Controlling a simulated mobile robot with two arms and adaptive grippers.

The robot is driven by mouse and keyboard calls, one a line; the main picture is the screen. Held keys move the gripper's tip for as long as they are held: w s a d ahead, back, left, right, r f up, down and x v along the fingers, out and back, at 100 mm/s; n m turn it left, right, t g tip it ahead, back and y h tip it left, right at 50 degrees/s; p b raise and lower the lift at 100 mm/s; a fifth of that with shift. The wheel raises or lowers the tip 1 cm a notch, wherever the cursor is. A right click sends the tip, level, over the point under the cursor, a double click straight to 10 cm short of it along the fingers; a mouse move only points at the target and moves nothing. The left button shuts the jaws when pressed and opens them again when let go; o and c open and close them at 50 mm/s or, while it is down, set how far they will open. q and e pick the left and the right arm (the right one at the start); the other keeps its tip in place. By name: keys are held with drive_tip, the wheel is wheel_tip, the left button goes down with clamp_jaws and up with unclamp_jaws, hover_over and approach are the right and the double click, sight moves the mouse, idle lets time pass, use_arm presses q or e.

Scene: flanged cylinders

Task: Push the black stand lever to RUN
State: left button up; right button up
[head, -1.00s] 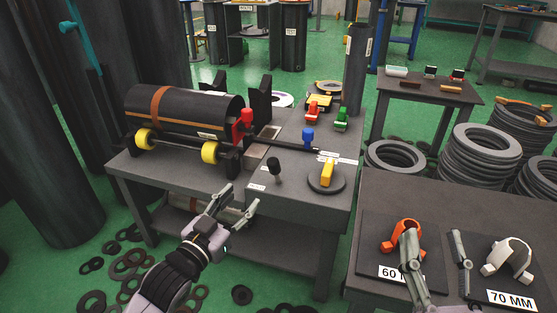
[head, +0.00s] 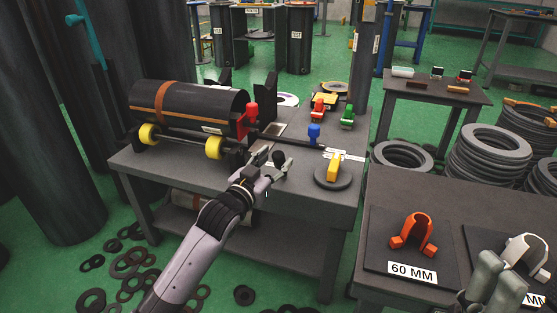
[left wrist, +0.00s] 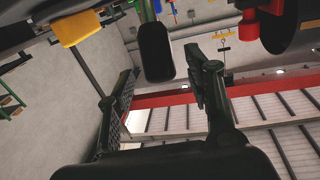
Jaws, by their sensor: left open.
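The black stand lever has a dark rounded knob (head: 279,157) near the front of the workbench (head: 298,189). My left gripper (head: 272,166) is open at the lever, with its fingertips close beside the knob. In the left wrist view the knob (left wrist: 155,52) shows between and beyond the two spread fingers (left wrist: 165,90); whether either touches it I cannot tell. The lever's base and its labels are hidden by the gripper or too small to read. My right gripper (head: 495,280) is partly in view at the bottom right, and its fingers are not clear.
A black cylinder (head: 185,100) lies on yellow rollers (head: 214,147) left of the lever. A red knob (head: 252,111), a blue knob (head: 314,131) and a yellow handle (head: 333,167) stand nearby. An orange 60 MM clamp (head: 411,232) sits on the right table.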

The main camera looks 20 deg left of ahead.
use_arm(q)
drive_tip(key=shift+w+d, duration=0.15)
drive_tip(key=shift+w, duration=0.55)
drive_tip(key=shift+w+d, duration=0.1)
drive_tip(key=shift+w, duration=0.55)
drive_tip(key=shift+c, duration=0.2)
clamp_jaws()
